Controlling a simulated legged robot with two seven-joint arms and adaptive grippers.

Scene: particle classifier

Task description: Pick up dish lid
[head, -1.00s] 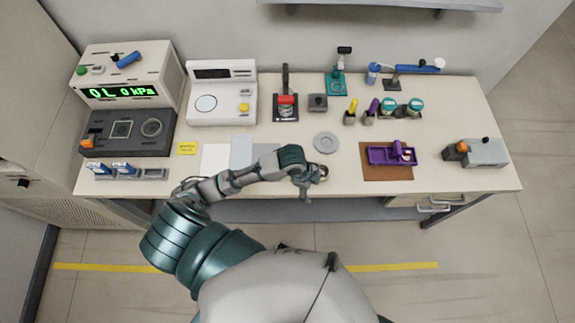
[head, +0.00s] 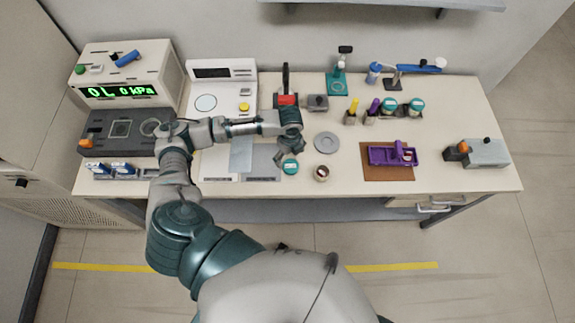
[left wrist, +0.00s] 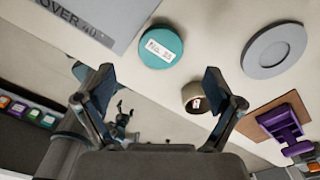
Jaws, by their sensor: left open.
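A round teal piece with a white label, which looks like the dish lid (head: 290,167), lies near the table's front edge; it also shows in the left wrist view (left wrist: 158,50). A small beige round container with a dark inside (head: 321,174) stands just right of it, apart from it; it also shows in the left wrist view (left wrist: 194,96). My left gripper (head: 290,150) is just behind the teal piece in the head view. My right gripper is not in view.
A grey disc (head: 326,142) lies behind the container. A purple tray (head: 380,155) on a brown mat (head: 387,175) is to the right. Grey and white sheets (head: 262,165) lie to the left. A red-topped device (head: 286,101) stands behind my gripper.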

